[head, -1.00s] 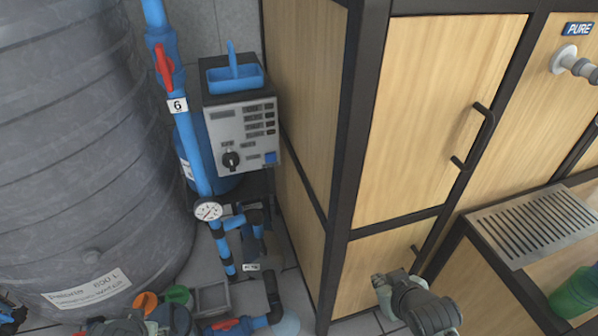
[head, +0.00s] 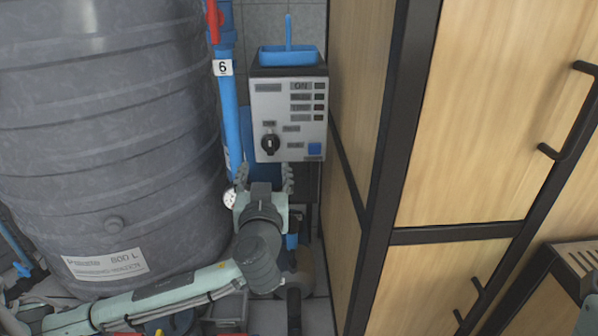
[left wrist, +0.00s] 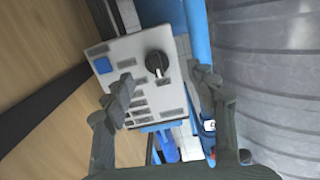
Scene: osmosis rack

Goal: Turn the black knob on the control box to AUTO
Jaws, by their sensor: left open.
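The grey control box (head: 300,128) stands upright between the tank and the wooden cabinet. Its black knob (head: 270,145) is low on the left of the panel, with a pale pointer mark; labels around it are too small to read. My left gripper (head: 265,176) is open just below the knob, fingers pointing up towards the panel. In the left wrist view, the knob (left wrist: 157,64) lies between the two open fingers (left wrist: 162,78), ahead of the tips and apart from them. A sliver at the right edge (head: 589,315) seems to be my right arm's end; its fingers cannot be made out.
A blue tray (head: 288,56) sits on top of the box, and a blue button (head: 314,149) is right of the knob. A blue pipe (head: 228,105) with a gauge runs close on the left beside the large grey tank (head: 105,130). The wooden cabinet (head: 355,150) stands close on the right.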

